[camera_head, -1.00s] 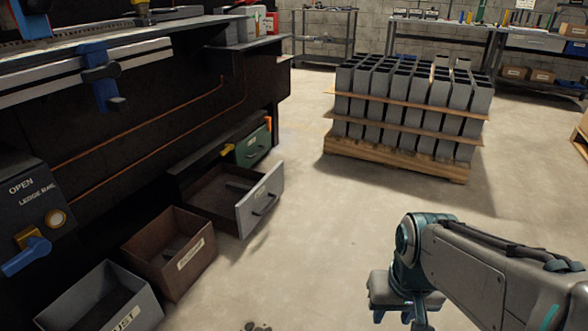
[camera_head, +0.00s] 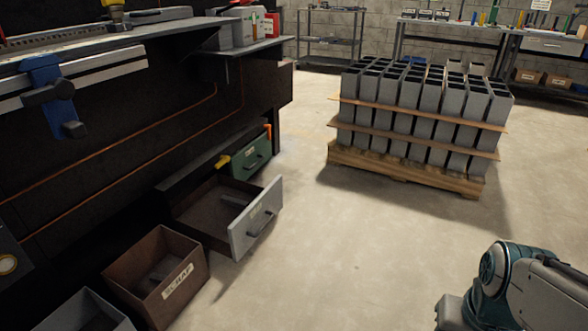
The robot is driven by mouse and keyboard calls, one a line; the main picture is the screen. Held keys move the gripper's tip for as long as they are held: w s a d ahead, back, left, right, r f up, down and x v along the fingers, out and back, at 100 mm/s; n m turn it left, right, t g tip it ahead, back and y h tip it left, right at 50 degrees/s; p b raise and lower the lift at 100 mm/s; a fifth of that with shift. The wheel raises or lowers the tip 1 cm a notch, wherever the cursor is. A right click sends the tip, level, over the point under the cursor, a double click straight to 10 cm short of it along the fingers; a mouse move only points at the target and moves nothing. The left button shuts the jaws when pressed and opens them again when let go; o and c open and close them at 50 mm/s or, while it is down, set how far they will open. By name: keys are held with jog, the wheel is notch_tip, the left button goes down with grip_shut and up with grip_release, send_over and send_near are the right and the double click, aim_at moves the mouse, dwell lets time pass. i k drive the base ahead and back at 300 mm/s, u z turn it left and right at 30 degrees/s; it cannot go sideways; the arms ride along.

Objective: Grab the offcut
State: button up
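A small dark grey piece (camera_head: 236,201), which could be the offcut, lies inside the open grey-fronted drawer (camera_head: 257,220) under the bench. Another dark piece (camera_head: 160,272) lies in the brown box labelled SCRAP (camera_head: 177,284) on the floor, just left of the drawer. I cannot tell for sure which one is the offcut. My arm shows at the bottom right, well to the right of the drawer and the box. The fingers of my gripper are below the picture's edge, so their state is hidden.
A green-fronted drawer (camera_head: 251,158) sits beyond the grey one. A grey bin (camera_head: 85,314) is cut off at the bottom left. A pallet (camera_head: 400,172) of grey square tubes stands at the back right. The floor between the drawer and my arm is clear.

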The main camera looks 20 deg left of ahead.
aim_at(233, 201)
jog(key=z, duration=0.05)
jog(key=i, duration=1.55)
jog(key=u, duration=0.7)
jog(key=i, duration=1.4)
jog(key=u, duration=1.35)
jog(key=i, duration=0.7)
jog(key=u, duration=0.4)
